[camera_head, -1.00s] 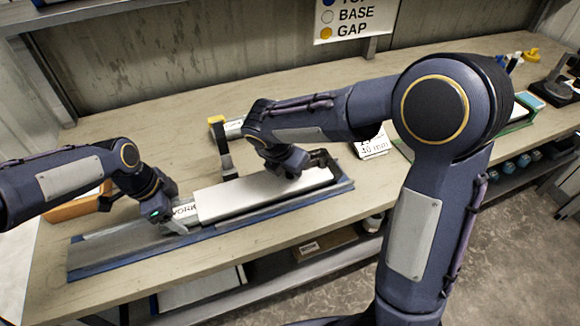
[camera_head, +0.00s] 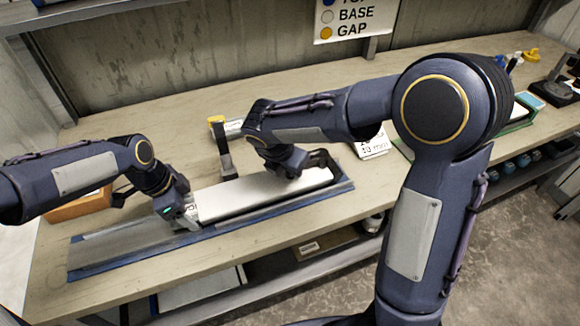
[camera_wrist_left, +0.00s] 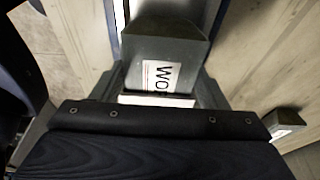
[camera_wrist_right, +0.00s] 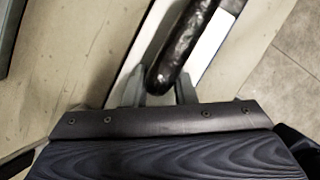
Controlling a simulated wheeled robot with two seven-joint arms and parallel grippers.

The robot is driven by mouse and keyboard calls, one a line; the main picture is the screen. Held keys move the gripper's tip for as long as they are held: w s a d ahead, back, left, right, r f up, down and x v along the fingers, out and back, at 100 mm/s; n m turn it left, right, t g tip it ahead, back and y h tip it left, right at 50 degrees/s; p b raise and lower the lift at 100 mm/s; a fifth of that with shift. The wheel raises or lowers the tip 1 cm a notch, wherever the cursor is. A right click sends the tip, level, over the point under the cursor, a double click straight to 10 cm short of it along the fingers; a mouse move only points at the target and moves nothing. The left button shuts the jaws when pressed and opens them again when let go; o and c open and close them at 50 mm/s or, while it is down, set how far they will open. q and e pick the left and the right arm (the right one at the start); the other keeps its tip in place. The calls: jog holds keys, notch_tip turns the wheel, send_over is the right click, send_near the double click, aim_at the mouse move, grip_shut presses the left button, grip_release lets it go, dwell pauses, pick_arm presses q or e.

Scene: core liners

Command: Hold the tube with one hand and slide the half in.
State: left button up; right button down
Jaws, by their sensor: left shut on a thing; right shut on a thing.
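The long white tube (camera_head: 265,191) lies in a blue-edged tray (camera_head: 105,262) on the bench. My left gripper (camera_head: 187,218) is at the tube's left end, shut on the half, whose label (camera_wrist_left: 162,75) shows in the left wrist view on a dark grey piece between the fingers. Most of the half is hidden in the head view.
An upright dark post (camera_head: 224,160) with a yellow-topped piece (camera_head: 216,120) stands behind the tube. A white label card (camera_head: 372,147) stands to the right and an orange box (camera_head: 75,207) to the left. The left part of the tray is bare.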

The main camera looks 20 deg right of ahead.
pick_arm(q)
jog(key=shift+d, duration=0.15)
jog(key=o, duration=1)
jog(key=shift+o, duration=0.9)
jog(key=shift+r, duration=4)
